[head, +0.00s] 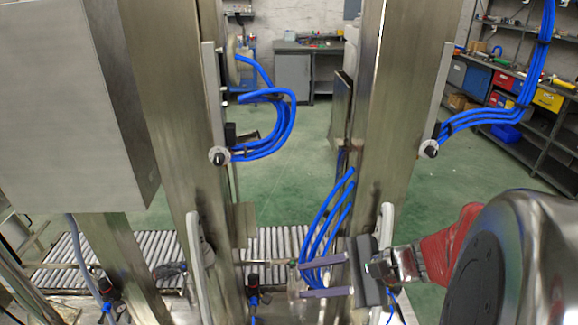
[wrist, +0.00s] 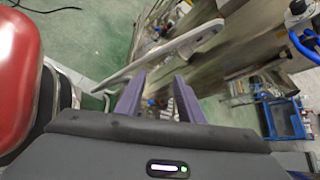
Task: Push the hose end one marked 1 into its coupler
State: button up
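My gripper (head: 296,277) is low in the middle of the head view, its two purple-grey fingers pointing left with a gap between them. In the wrist view the fingers (wrist: 158,92) stand apart and nothing shows held between them. A thin rod (head: 267,262) ends close to the upper finger in the head view; I cannot tell whether they touch. A dark fitting with a red part (head: 253,284) hangs left of the gripper, and a similar fitting (head: 106,288) is farther left. No mark 1 is readable, so I cannot tell which is the hose end or its coupler.
Steel posts (head: 172,110) and (head: 384,110) stand on both sides of the gripper. Blue hoses (head: 325,225) loop behind the gripper. A roller conveyor (head: 150,250) lies behind. A pale bar (wrist: 165,50) crosses ahead of the fingers in the wrist view.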

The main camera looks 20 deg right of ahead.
jog(key=w+d+m+t, duration=0.3)
jog(key=d+m+t, duration=0.25)
jog(key=d, duration=0.25)
jog(key=m+t+h, duration=0.6)
jog(key=m+h, duration=0.4)
jog(key=m, duration=0.3)
send_near(389, 216)
jog(key=s, duration=0.2)
jog(key=shift+d+n, duration=0.25)
jog(key=shift+w, duration=0.1)
jog(key=shift+w+d, duration=0.1)
jog(key=shift+w, duration=4.1)
jog(key=shift+w, duration=0.1)
jog(key=shift+w, duration=2.5)
jog(key=shift+c, duration=0.5)
